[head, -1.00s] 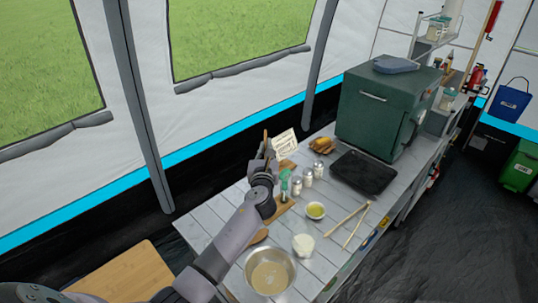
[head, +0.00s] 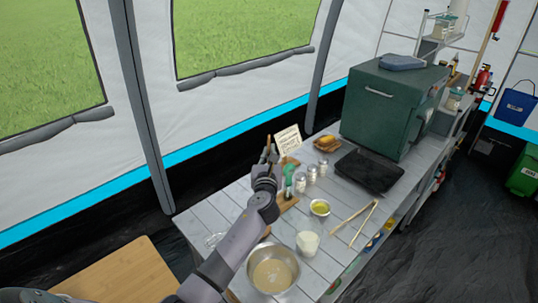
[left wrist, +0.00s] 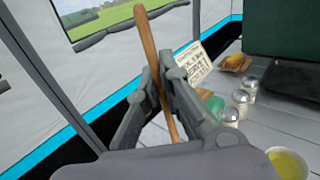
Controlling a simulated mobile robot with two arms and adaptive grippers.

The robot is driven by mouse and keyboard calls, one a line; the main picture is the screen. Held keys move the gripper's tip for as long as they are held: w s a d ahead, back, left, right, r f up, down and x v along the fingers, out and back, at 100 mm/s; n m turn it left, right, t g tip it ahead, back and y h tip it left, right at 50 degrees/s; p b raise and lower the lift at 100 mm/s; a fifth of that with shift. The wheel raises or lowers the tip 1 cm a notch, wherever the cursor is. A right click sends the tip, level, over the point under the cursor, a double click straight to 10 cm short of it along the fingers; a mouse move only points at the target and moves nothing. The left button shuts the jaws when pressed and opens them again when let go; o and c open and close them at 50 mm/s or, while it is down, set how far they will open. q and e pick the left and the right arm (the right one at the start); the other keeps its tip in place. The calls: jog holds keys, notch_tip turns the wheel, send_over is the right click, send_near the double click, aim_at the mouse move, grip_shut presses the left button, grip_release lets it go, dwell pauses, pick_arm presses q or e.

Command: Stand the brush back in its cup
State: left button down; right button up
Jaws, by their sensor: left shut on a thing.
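My left gripper (head: 265,171) is shut on an upright, slightly tilted wooden handle, the brush (head: 268,147), near the back edge of the table. In the left wrist view the brush handle (left wrist: 148,45) stands between the fingers of my left gripper (left wrist: 157,85) and rises above them. I cannot make out the cup for certain. A green thing (head: 288,173) stands just right of the gripper and also shows in the left wrist view (left wrist: 214,105). My right gripper is not in view.
Several shakers (head: 312,174) and a bowl of yellow liquid (head: 320,208) stand right of the gripper. A printed card (head: 288,139) stands behind. A metal bowl (head: 272,269), a glass of white stuff (head: 308,241) and tongs (head: 363,222) are nearer. A clear thing (head: 214,239) lies left.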

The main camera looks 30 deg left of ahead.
pick_arm(q)
jog(key=shift+f+b, duration=1.35)
jog(key=shift+f, duration=0.5)
jog(key=shift+f+b, duration=1.7)
jog(key=shift+f, duration=0.4)
jog(key=c, duration=1.7)
grip_release()
